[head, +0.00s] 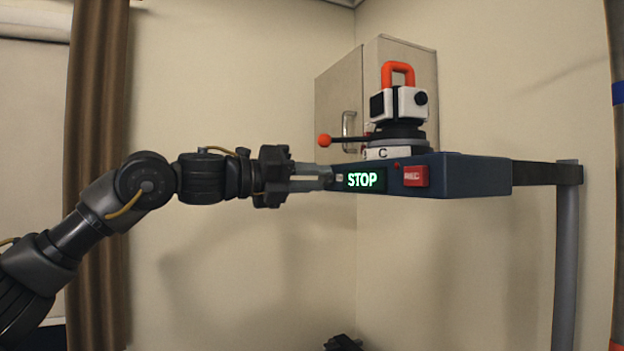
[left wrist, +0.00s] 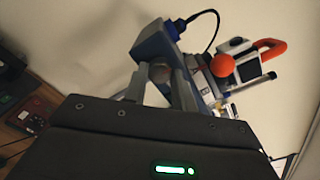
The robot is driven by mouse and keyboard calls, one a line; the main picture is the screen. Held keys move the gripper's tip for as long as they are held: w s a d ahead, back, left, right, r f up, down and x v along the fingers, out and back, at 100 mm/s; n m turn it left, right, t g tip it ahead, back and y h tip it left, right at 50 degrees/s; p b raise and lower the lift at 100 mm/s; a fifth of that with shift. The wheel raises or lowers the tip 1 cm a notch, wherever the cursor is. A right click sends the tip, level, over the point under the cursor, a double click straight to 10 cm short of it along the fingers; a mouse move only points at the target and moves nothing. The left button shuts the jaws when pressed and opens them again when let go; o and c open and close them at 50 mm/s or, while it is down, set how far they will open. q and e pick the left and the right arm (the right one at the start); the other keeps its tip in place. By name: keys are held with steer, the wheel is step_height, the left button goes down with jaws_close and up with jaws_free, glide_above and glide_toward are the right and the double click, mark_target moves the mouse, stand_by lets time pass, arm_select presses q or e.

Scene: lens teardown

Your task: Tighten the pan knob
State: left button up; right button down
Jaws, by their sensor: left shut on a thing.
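My left gripper (head: 326,178) reaches in from the left, its fingertips at the left end of the blue housing (head: 470,176). It is shut on a small part there, which I take to be the pan knob. The fingers hide most of it in the head view. In the left wrist view the knob (left wrist: 160,73) shows as a small grey shape between the two fingers, against the blue housing (left wrist: 152,44). The knob's tightness cannot be seen. A dark part (head: 342,343) at the bottom edge may be my right gripper; its fingers are not visible.
A white instrument (head: 408,103) with an orange handle (head: 397,70) stands on the housing. An orange-tipped lever (head: 325,140) sticks out just above my left fingers. The housing has a lit STOP display (head: 364,180) and a red button (head: 416,176). A cabinet (head: 340,95) is behind.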

arm_select(q)
steer(key=o, duration=1)
steer(key=shift+s+a+f+b, duration=0.1)
steer(key=shift+s+a+b, duration=0.1)
steer(key=shift+a+b, duration=0.25)
steer(key=b+v, duration=0.3)
steer(key=v, duration=0.6)
steer(key=shift+s+a+b, duration=0.25)
steer(key=shift+a+b, duration=0.05)
steer(key=shift+b, duration=0.05)
